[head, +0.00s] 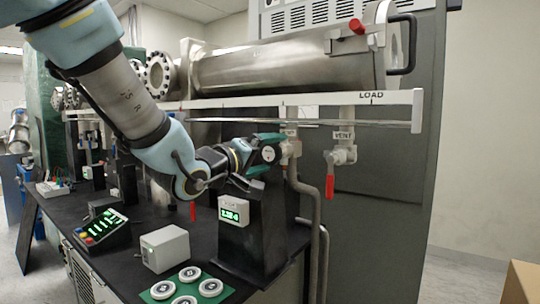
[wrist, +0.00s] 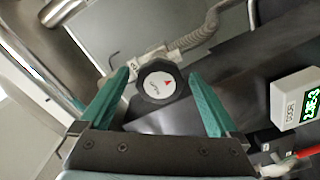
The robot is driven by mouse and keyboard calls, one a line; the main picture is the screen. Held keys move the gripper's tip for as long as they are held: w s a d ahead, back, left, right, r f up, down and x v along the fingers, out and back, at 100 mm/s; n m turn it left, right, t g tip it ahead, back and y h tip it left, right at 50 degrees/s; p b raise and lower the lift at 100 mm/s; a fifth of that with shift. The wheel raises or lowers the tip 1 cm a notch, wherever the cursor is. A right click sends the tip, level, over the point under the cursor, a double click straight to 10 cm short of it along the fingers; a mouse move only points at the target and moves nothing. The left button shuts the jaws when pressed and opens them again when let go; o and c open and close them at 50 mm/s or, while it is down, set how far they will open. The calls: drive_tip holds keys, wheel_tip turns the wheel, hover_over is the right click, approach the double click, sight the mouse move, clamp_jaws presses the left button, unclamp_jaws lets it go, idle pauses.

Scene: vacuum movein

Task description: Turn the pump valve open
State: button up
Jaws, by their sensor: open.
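The pump valve shows in the wrist view as a round black knob (wrist: 146,94) with a white face, small lettering and a red arrow mark. My gripper (wrist: 159,76) is open, with one green finger to the left of the knob and one to the right. Gaps show between the knob and both fingers, and nothing is held. In the head view my gripper (head: 268,153) reaches right, beside the pipework under the chamber shelf. There I cannot make out the knob, which seems hidden by the gripper.
A steel chamber (head: 285,70) lies on the white shelf (head: 400,98) above my gripper. A vent valve (head: 341,152) with a red handle hangs to the right. A readout box (head: 236,211) stands below, and also shows in the wrist view (wrist: 292,96). Pipes (head: 310,187) run down nearby.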

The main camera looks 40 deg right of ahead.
drive_tip(key=b+v, duration=0.1)
drive_tip(key=v, duration=0.9)
drive_tip(key=shift+a+b, duration=0.2)
drive_tip(key=shift+b, duration=0.15)
